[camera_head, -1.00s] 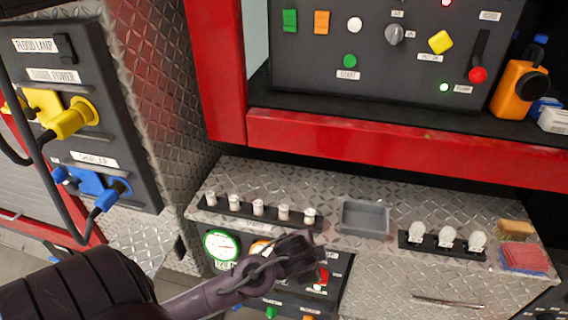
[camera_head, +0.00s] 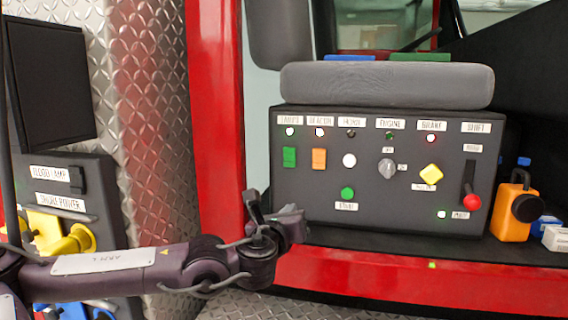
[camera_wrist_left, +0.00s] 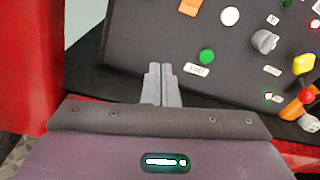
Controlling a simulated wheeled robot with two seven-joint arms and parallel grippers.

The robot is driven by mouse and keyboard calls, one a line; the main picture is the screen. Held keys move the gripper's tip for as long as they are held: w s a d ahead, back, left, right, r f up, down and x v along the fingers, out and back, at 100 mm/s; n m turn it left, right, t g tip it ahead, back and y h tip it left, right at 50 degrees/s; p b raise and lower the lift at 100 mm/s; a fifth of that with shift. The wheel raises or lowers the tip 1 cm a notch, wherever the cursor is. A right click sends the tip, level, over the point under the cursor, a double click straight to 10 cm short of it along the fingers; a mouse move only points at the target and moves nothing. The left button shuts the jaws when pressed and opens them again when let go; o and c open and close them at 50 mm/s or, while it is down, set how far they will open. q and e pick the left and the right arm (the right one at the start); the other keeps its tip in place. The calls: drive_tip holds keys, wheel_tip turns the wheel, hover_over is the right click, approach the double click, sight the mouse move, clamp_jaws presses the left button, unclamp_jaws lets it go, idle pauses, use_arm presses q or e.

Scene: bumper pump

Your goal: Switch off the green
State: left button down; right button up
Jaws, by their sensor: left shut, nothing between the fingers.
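A dark grey control panel (camera_head: 400,215) stands on a red-edged shelf. At its left is a green rectangular switch (camera_head: 290,157) under a whitish lit lamp (camera_head: 290,132). A round green button (camera_head: 347,193) labelled START sits lower on the panel; it also shows in the left wrist view (camera_wrist_left: 206,55). My left gripper (camera_head: 297,218) is shut and empty in front of the panel's lower left, below the green switch. In the left wrist view its fingertips (camera_wrist_left: 162,72) are together, left of and below the round green button. The green switch is not in the wrist view.
Beside the green switch are an orange switch (camera_head: 319,159), a white button (camera_head: 349,160), a grey knob (camera_head: 387,169), a yellow knob (camera_head: 431,174) and a red-tipped lever (camera_head: 472,200). An orange container (camera_head: 512,210) stands right of the panel. A red post (camera_head: 215,110) rises at left.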

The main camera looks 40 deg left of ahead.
sight(287, 152)
use_arm(q)
drive_tip(key=s+a+r+m+t+y, duration=0.1)
drive_tip(key=s+a+r+m, duration=0.1)
drive_tip(key=a+r, duration=0.2)
wheel_tip(287, 152, up, 3)
drive_tip(key=shift+r+m+y, duration=0.1)
drive_tip(key=shift+m+y, duration=0.2)
drive_tip(key=shift+w, duration=0.1)
drive_tip(key=p+x, duration=0.6)
drive_tip(key=x, duration=0.7)
drive_tip(key=shift+w+r, duration=0.1)
drive_tip(key=shift+w, duration=0.15)
drive_tip(key=shift+w+a, duration=0.1)
drive_tip(key=shift+w, duration=0.05)
